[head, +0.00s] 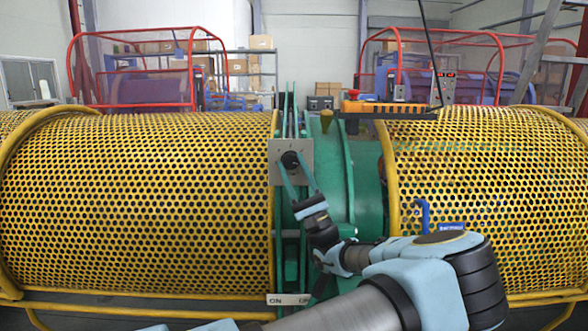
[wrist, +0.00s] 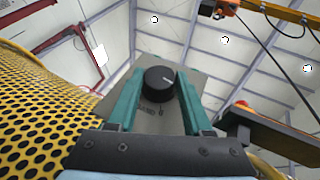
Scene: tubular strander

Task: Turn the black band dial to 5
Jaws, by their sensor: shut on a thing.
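The black band dial (head: 290,159) is a round knob on a grey plate (head: 277,176) at the middle of the machine. Small dark marks show on the plate below the dial in the wrist view, too small to read surely. The other scale marks are not readable.
Yellow perforated guards (head: 140,205) flank the dial, with another guard (head: 480,165) at right. A green housing (head: 335,175) stands close beside the plate. An ON/OFF style label (head: 288,299) is below.

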